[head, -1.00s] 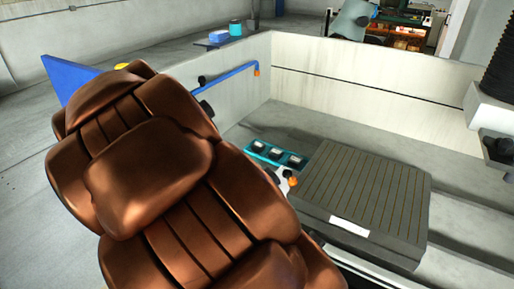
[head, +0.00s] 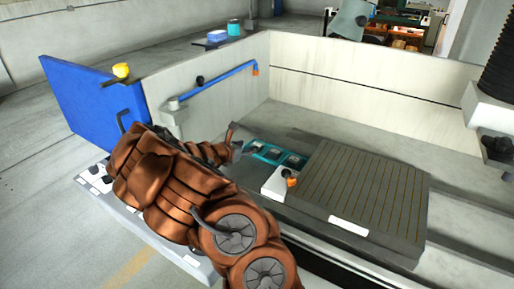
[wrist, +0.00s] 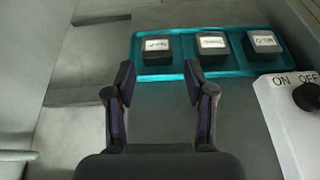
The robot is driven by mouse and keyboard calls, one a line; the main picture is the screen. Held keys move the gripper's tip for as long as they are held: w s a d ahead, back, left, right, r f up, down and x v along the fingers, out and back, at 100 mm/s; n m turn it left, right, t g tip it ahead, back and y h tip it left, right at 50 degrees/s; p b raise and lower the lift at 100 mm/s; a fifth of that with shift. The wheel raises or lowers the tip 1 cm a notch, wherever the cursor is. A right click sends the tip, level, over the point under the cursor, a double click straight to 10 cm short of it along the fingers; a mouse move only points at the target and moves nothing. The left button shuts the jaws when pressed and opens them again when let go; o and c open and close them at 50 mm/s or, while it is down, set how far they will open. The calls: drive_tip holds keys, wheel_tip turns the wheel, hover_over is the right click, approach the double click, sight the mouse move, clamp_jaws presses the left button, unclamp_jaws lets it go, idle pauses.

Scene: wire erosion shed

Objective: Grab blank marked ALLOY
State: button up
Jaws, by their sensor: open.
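A teal tray (head: 284,150) lies in the machine basin and holds three dark blocks with white top labels in a row. In the wrist view the tray (wrist: 185,75) is at the top, with a left block (wrist: 157,46), a middle block (wrist: 212,44) and a right block (wrist: 263,45). The label lettering is too small and blurred to read surely, so I cannot tell which says ALLOY. My gripper (wrist: 158,82) is open and empty, its fingers pointing towards the left and middle blocks. In the head view my gripper (head: 236,140) is just left of the tray.
A white box (wrist: 283,115) marked ON and OFF, with a dark knob, stands right of my gripper. A slotted grey table (head: 360,195) lies beyond it. The pale basin wall (head: 360,80) and a blue pipe (head: 220,80) border the back. A blue door (head: 90,100) is at left.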

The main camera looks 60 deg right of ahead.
sight(257, 145)
drive_tip(key=shift+w+d+f, duration=0.1)
drive_tip(key=shift+d+f, duration=0.2)
drive_tip(key=shift+f, duration=0.1)
drive_tip(key=shift+p+x, duration=0.6)
drive_tip(key=shift+x, duration=1.15)
drive_tip(key=shift+p+x, duration=0.6)
drive_tip(key=shift+x, duration=1.3)
drive_tip(key=shift+w+f, duration=0.1)
drive_tip(key=shift+c, duration=0.4)
clamp_jaws()
